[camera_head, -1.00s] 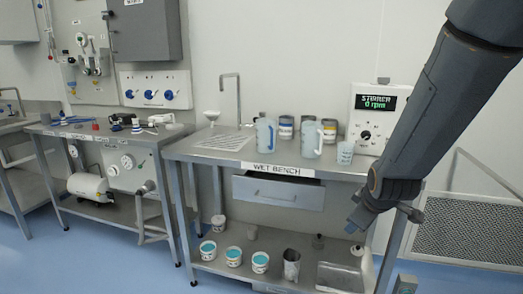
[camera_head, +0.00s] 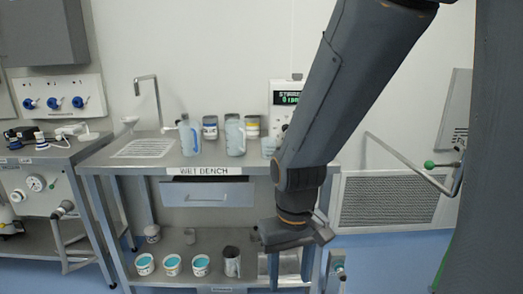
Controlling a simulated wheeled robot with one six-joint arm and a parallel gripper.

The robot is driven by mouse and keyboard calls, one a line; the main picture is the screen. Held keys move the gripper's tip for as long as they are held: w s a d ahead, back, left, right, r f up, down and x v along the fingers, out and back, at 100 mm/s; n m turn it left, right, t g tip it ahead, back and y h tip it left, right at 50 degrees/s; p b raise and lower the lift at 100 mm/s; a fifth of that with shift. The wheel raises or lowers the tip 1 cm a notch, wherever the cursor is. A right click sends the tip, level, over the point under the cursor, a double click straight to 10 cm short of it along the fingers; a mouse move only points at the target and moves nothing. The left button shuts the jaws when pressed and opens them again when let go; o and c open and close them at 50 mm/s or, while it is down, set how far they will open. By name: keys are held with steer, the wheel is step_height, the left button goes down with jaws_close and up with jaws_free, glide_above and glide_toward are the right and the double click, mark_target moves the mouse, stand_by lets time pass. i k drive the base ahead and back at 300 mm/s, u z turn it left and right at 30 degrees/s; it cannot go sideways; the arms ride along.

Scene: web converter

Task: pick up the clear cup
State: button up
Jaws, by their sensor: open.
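A small clear cup (camera_head: 269,147) stands on the wet bench top, right of two larger translucent jugs. My arm passes close to its right side in the picture and may hide part of it. My gripper (camera_head: 289,272) hangs low in front of the bench, pointing down, well below the bench top and to the right of the cup. Its fingers are apart, and I see nothing held between them.
One jug (camera_head: 189,136) and another jug (camera_head: 235,136) stand on the bench (camera_head: 130,164), with labelled tins (camera_head: 210,127) behind. The stirrer (camera_head: 284,92) is partly hidden by my arm. Several white tubs (camera_head: 172,265) and a metal beaker (camera_head: 232,262) stand on the lower shelf.

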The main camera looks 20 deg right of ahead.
mark_target(268, 144)
steer(key=k, duration=0.6)
steer(key=u, duration=0.75)
steer(key=i, duration=1.25)
